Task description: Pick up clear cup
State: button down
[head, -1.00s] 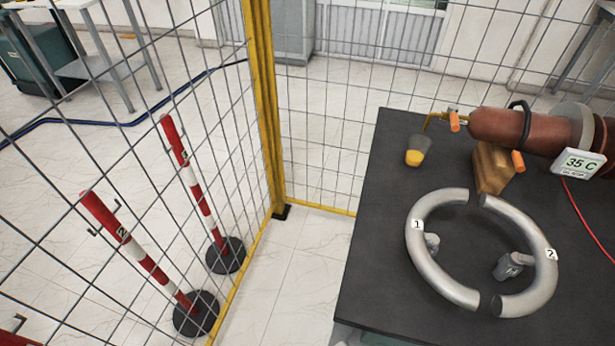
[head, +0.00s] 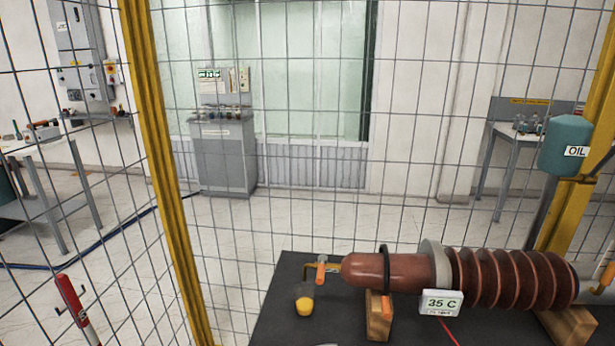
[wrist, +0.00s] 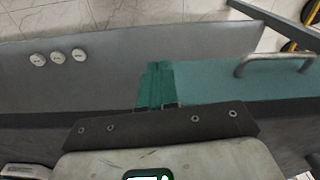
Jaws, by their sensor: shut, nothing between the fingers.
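The clear cup (head: 304,304) stands on the dark table top (head: 272,328), at the lower middle of the head view. Its lower part is filled with yellow liquid, and its upper part is hard to make out against the table. It stands just below an orange-handled tap (head: 320,272) on the brown bushing. My gripper (wrist: 156,68) shows in the wrist view with its green fingers together and nothing held. It is over a grey and teal surface, away from the cup. The head view does not show my gripper.
The ribbed brown bushing (head: 515,277) lies along the table to the right of the cup, on wooden blocks (head: 378,317). A 35 C display (head: 440,303) sits before it. A yellow-framed wire fence (head: 165,170) surrounds the table. A teal oil tank (head: 567,145) hangs at right.

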aim_at(305, 293)
jog(key=j+u, duration=0.1)
jog(key=u, duration=0.65)
jog(key=i+j+u, duration=0.1)
jog(key=u, duration=0.3)
jog(key=i+u, duration=0.1)
jog(key=u, duration=0.25)
jog(key=i+j+u, duration=0.1)
jog(key=u, duration=0.3)
jog(key=i+j+u, duration=0.1)
jog(key=u, duration=0.3)
jog(key=i+z, duration=0.3)
jog(key=i+j+z, duration=0.1)
jog(key=z, duration=0.2)
jog(key=i, duration=0.1)
